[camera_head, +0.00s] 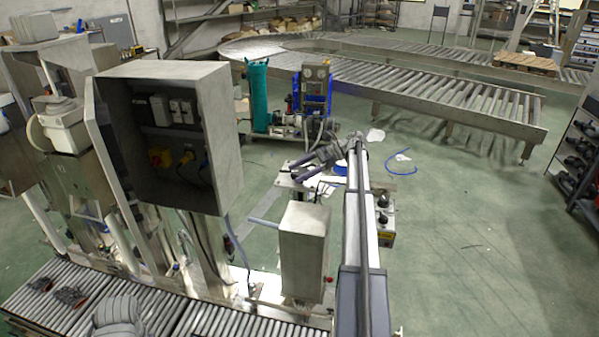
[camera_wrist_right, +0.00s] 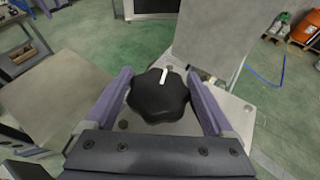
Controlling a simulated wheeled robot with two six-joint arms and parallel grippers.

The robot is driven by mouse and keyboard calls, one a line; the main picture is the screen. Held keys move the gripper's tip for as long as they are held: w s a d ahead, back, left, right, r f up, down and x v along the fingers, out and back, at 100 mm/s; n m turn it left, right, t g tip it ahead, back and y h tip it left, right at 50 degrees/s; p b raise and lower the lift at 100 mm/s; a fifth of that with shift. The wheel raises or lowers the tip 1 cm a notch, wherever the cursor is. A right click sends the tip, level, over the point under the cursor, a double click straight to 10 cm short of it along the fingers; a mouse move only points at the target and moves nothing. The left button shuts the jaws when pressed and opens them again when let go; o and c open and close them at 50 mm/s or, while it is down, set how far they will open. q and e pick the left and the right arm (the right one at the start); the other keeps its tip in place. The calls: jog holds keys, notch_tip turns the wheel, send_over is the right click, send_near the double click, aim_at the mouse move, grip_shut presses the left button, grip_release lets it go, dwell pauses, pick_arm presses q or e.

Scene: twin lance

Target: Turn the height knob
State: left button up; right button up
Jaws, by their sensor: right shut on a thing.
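The height knob (camera_wrist_right: 158,97) is black and lobed, with a white pointer mark at its top edge in the right wrist view. It sits on a grey metal plate (camera_wrist_right: 240,118). My right gripper (camera_wrist_right: 160,84) has its purple fingers on either side of the knob and is shut on it. In the head view my right gripper (camera_head: 291,178) reaches left from the end of my right arm, in the middle of the picture. The knob cannot be made out there. My left gripper does not show.
A grey metal box (camera_head: 304,250) stands just below my right gripper. A large open electrical cabinet (camera_head: 165,135) is to the left. A roller conveyor (camera_head: 440,90) runs behind. A blue cable (camera_head: 400,170) lies on the floor.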

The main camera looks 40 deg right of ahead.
aim_at(300, 171)
jog(key=shift+s+f+n+g, duration=0.1)
jog(key=shift+n+g, duration=0.2)
dwell(0.4)
jog(key=o, duration=1.1)
notch_tip(300, 171, up, 10)
jog(key=p, duration=1)
